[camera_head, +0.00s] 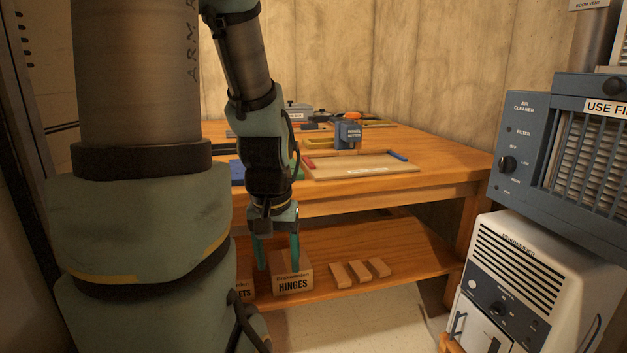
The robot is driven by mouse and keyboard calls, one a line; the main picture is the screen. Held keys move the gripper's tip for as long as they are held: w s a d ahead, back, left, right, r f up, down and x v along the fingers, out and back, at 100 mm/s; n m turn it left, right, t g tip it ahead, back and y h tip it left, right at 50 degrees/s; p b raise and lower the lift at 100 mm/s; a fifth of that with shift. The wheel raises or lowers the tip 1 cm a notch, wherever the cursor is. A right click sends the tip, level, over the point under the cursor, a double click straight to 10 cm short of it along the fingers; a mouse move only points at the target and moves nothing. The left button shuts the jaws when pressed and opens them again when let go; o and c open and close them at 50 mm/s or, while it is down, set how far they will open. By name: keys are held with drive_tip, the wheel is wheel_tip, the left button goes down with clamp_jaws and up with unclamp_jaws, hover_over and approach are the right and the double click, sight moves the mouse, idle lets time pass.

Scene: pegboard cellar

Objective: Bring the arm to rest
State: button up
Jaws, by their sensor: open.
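My gripper (277,254) hangs fingers-down in front of the workbench, at the height of the lower shelf. Its two teal fingers are apart, with nothing seen between them. The fingers overlap the cardboard HINGES box (293,284) in the picture; I cannot tell whether they touch it. My arm comes down from the top of the picture, and its thick upper links fill the left side and hide part of the bench.
The wooden workbench (440,160) carries a tray (362,172) and a blue container (348,134). The lower shelf (405,247) holds several wood blocks (360,271) and a partly hidden box (244,290). At right, an air cleaner (520,145) sits above a white dehumidifier (520,275).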

wheel_tip(320, 180, up, 27)
drive_tip(key=p, duration=2.5)
drive_tip(key=shift+r, duration=0.15)
drive_tip(key=shift+d, duration=0.15)
